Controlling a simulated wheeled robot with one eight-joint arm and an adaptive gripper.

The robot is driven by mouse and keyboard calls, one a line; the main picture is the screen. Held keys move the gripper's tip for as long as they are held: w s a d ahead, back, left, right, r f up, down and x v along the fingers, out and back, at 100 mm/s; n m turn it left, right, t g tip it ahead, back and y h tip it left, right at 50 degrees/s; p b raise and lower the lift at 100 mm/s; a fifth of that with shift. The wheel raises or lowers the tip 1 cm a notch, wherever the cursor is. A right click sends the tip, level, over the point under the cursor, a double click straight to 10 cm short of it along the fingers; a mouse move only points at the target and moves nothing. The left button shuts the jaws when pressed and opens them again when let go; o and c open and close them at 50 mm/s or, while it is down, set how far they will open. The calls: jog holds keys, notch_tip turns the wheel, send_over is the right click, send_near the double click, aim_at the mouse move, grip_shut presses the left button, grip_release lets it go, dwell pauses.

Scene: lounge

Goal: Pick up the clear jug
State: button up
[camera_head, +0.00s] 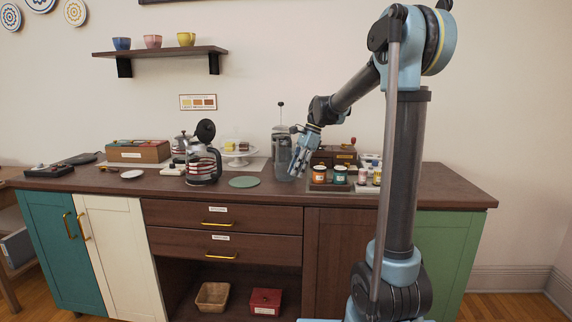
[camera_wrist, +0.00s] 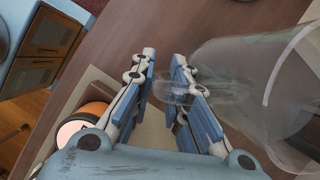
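The clear jug (camera_head: 282,158) stands on the brown counter, just left of my gripper in the head view. In the wrist view the see-through jug body (camera_wrist: 262,80) fills the right side, and its clear handle reaches left towards the fingers. My gripper (camera_head: 297,170) points down beside the jug. In the wrist view the two fingers (camera_wrist: 164,75) are apart, with a narrow gap between their pads. The handle's outer end shows at this gap and overlaps the right finger. I cannot tell whether they touch.
Orange and teal jars (camera_head: 319,174) stand close to the right of my gripper on a tray. A green round mat (camera_head: 244,182) lies to the left. A glass carafe with a black lid (camera_head: 203,168) and a cake stand (camera_head: 237,155) stand further left.

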jog(key=shift+s+a+f, duration=0.1)
jog(key=shift+a+f, duration=0.1)
jog(key=shift+f, duration=0.3)
jog(key=shift+c, duration=0.5)
grip_shut()
jog(key=shift+r, duration=0.15)
